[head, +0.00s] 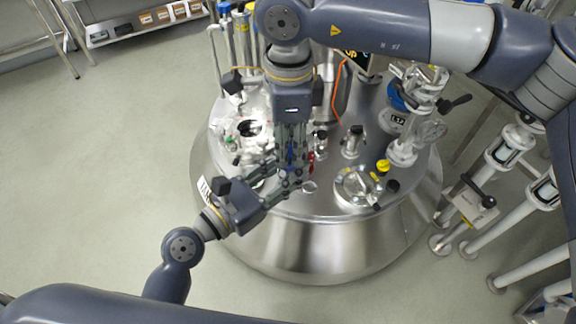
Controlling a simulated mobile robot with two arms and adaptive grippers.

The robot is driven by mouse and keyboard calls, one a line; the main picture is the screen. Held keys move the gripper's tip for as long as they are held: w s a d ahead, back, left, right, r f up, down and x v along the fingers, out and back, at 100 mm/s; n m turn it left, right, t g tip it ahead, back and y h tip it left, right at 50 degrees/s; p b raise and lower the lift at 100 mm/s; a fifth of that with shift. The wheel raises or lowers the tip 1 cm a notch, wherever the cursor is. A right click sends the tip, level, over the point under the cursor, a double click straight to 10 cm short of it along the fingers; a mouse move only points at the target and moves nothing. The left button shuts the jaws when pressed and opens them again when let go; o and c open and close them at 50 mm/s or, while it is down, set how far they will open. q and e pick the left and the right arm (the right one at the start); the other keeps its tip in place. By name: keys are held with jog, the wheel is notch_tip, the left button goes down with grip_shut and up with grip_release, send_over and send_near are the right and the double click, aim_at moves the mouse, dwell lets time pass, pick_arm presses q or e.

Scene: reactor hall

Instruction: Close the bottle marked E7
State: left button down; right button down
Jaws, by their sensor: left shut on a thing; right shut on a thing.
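My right gripper (293,166) reaches down from above over the front of the steel vessel lid. It is shut on a small blue thing (291,156) between its fingers, perhaps a cap. My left gripper (297,180) comes in from the lower left, and its fingers meet those of the right one. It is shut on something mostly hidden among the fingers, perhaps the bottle. I cannot read an E7 mark. I cannot tell whether a cap sits on a bottle.
The round steel vessel (300,235) carries several fittings. A red part (311,162) is close beside the fingers. A flanged port (357,188), a yellow cap (383,166) and a valve column (403,148) stand to the right. Pipes (510,150) stand further right. Floor is free at left.

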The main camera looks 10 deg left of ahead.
jog(key=c, duration=1.2)
grip_release()
jog(key=shift+r, duration=0.15)
notch_tip(320, 180, up, 12)
